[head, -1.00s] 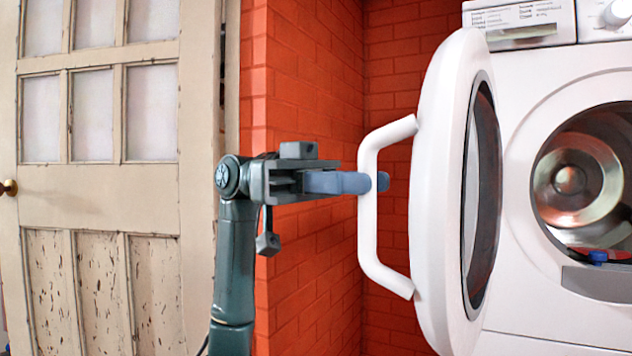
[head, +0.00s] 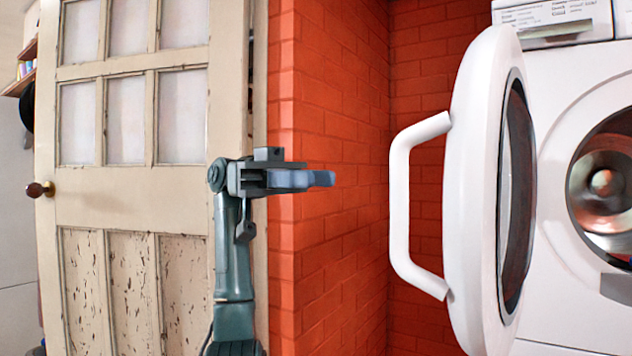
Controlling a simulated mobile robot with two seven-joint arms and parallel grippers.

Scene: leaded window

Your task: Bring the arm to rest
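My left gripper (head: 325,179) is in the middle of the head view, with its blue-grey fingers pointing right. It is clear of the white handle (head: 400,205) on the washing machine door, with a gap of bare brick between them. One finger hides the other, so the opening between them does not show. Nothing is seen held at the fingertips. The round door (head: 470,190) stands wide open. My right gripper is not in the view.
The white washing machine (head: 565,110) with its open drum (head: 602,185) is at the right. A red brick wall (head: 335,90) stands behind my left gripper. A worn cream panelled door (head: 130,190) with a round knob (head: 36,190) is at the left.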

